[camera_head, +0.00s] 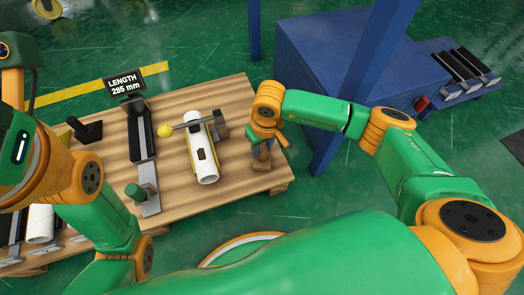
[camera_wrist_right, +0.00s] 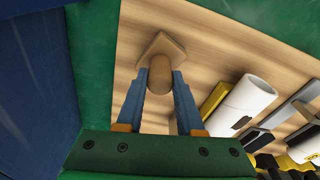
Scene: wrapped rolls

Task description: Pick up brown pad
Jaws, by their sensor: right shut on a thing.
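The brown pad (camera_wrist_right: 156,45) shows in the right wrist view as a tan, square-cornered plate with a rounded knob of the same colour. My right gripper (camera_wrist_right: 160,85) has its two blue fingers closed on the knob from both sides. The pad is on the far side of the fingertips, over the pale wood. In the head view my right gripper (camera_head: 262,152) points down at the right edge of the wooden pallet, and the pad is mostly hidden there. My left arm enters at the left, but its fingers do not show.
A white roll (camera_head: 194,146) with a dark patch lies on the wooden pallet (camera_head: 236,100), left of my right gripper. A dark gauge with a sign "LENGTH 285 mm" (camera_head: 124,84) stands further left. A blue box (camera_head: 330,50) and blue posts are behind.

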